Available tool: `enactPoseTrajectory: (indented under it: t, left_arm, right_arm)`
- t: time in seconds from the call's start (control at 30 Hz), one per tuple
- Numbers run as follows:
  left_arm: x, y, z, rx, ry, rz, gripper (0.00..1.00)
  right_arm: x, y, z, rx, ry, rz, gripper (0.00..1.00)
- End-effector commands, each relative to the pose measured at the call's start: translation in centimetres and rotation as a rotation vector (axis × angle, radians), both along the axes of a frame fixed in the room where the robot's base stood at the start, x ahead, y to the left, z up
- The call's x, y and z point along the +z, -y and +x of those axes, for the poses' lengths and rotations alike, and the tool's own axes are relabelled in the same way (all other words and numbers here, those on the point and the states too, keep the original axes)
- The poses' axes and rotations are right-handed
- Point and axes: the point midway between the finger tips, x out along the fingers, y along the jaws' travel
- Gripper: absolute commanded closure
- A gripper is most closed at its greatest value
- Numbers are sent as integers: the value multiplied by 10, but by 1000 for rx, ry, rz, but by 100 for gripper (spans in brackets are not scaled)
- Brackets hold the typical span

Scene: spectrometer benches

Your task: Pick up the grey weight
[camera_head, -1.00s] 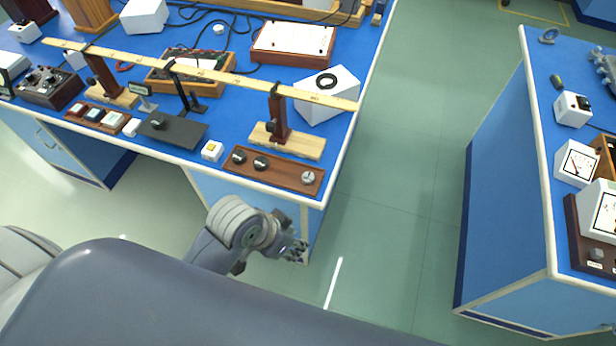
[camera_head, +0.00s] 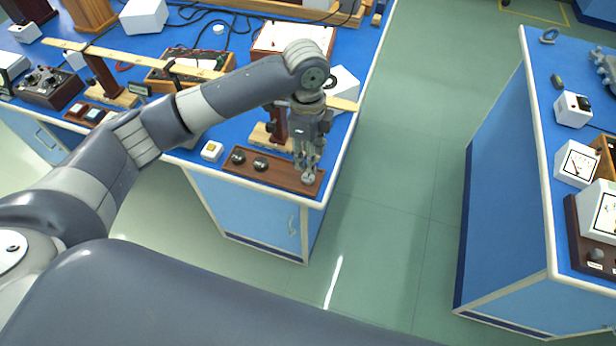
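The grey weight (camera_head: 308,178) sits at the right end of a brown wooden board (camera_head: 275,174) near the front right corner of the left bench. Two dark weights, one in the middle (camera_head: 261,163) and one at the left (camera_head: 238,157), sit on the same board. My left gripper (camera_head: 307,168) points down right over the grey weight. Its fingers look apart, and they hide part of the weight's upper side. I cannot tell whether they touch it. My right gripper is not in view.
A wooden metre rule (camera_head: 345,104) on stands runs behind the board, close to my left arm. A small white box with a yellow top (camera_head: 211,150) stands left of the board. A white block (camera_head: 345,85) is behind. The aisle floor at right is clear.

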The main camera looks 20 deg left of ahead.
Motion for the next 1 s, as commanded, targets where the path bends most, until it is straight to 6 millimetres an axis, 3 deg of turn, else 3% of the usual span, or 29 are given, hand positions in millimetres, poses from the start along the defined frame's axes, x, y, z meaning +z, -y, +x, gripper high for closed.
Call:
enactPoseTrajectory:
  t: [0.17, 0.4, 0.67, 1.0]
  left_arm:
    - [8, -15, 10, -10, -12, 27, 64]
    - [-27, -15, 10, -11, -15, 28, 64]
    - [-48, -13, 9, -12, -12, 27, 64]
    - [-92, -11, 9, -11, -11, 28, 64]
  right_arm:
    - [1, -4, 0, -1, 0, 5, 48]
    - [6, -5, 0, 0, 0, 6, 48]
    - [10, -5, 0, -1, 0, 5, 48]
    - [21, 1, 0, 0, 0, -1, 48]
